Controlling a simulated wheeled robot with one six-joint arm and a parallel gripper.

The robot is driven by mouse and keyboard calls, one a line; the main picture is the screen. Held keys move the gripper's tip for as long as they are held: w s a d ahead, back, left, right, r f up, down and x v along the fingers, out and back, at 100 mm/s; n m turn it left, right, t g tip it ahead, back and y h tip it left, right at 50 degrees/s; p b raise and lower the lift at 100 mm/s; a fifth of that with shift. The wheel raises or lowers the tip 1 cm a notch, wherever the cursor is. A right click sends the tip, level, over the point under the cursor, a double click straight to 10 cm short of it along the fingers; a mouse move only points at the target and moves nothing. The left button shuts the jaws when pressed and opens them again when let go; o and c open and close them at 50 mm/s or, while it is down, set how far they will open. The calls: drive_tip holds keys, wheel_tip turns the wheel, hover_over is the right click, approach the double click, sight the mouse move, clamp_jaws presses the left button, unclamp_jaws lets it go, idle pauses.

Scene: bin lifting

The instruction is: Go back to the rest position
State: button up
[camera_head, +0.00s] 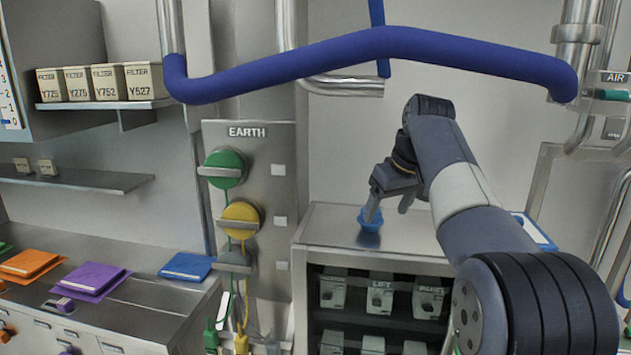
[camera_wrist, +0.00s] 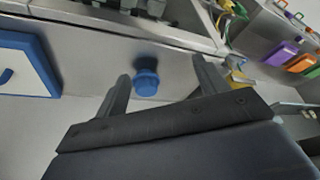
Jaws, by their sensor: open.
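My gripper (camera_head: 389,205) is above the steel cabinet top (camera_head: 330,226), in front of my grey arm. In the wrist view my gripper (camera_wrist: 163,85) has its two fingers spread apart with nothing held between them. A small blue knob-like piece (camera_head: 370,219) is on the cabinet top, close to one fingertip in the head view. In the wrist view the blue piece (camera_wrist: 146,82) shows in the gap between the fingers, beyond them. Whether a finger touches it is unclear.
A blue pipe (camera_head: 380,45) crosses above my arm. An EARTH panel (camera_head: 262,160) with green and yellow knobs stands left of the cabinet. White boxes (camera_head: 380,295) fill the shelves below. A blue-edged panel (camera_head: 532,232) lies right of my arm. Filter boxes (camera_head: 108,82) sit on the left shelf.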

drive_tip(key=shift+m, duration=0.4)
drive_tip(key=shift+s+f, duration=0.25)
drive_tip(key=shift+f, duration=0.95)
drive_tip(key=shift+s+f, duration=0.25)
drive_tip(key=shift+f, duration=0.95)
drive_tip(key=shift+s+d, duration=0.1)
